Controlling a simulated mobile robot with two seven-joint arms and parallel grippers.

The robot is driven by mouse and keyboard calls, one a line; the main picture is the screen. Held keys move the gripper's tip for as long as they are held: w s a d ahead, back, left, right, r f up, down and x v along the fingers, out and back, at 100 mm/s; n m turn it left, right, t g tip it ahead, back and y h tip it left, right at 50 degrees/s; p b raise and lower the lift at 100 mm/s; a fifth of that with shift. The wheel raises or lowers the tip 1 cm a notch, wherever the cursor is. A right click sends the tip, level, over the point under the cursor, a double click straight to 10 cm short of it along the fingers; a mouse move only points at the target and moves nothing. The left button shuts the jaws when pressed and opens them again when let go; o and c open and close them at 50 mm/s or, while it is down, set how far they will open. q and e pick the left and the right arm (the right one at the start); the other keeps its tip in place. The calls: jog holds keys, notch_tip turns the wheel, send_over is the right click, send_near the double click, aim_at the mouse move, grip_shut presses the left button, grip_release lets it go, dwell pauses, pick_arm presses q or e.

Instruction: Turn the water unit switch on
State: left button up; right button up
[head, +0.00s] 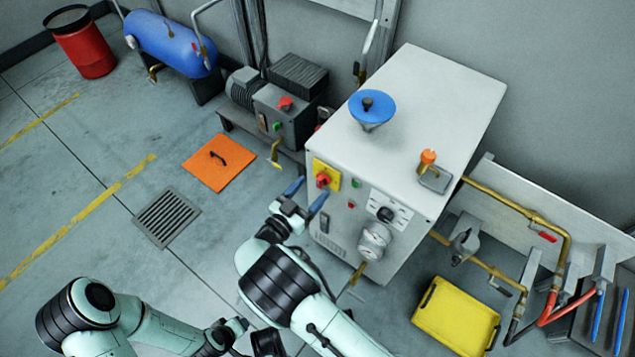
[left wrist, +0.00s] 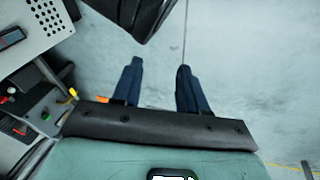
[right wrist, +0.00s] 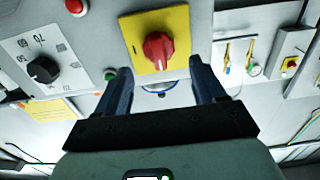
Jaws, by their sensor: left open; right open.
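The red rotary switch (head: 323,180) sits on a yellow plate (head: 331,170) on the front of the white cabinet (head: 420,120). My right gripper (head: 306,193) is open in front of the cabinet, its blue fingers close to the switch. In the right wrist view the red knob (right wrist: 158,50) on its yellow plate (right wrist: 176,22) lies just beyond the fingertips (right wrist: 160,76), between their lines and apart from them. My left gripper (left wrist: 158,75) is open and empty over the floor; in the head view it is low, partly hidden by my right arm.
Beside the switch are a green button (head: 324,222), a black dial (head: 385,214) and a round gauge (head: 374,240). A pump unit (head: 285,110) with another red knob stands left of the cabinet. A yellow crate (head: 425,300) lies at the right.

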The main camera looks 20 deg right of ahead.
aim_at(318, 182)
pick_arm(q)
jog(key=shift+s+a+f+g+b, duration=0.1)
jog(key=shift+s+f+g+b, duration=0.2)
jog(key=shift+s+f, duration=0.5)
pick_arm(e)
jog(key=shift+x, duration=1.95)
pick_arm(q)
jog(key=shift+r, duration=0.1)
pick_arm(e)
jog(key=c, duration=1.1)
jog(key=shift+o, duration=0.2)
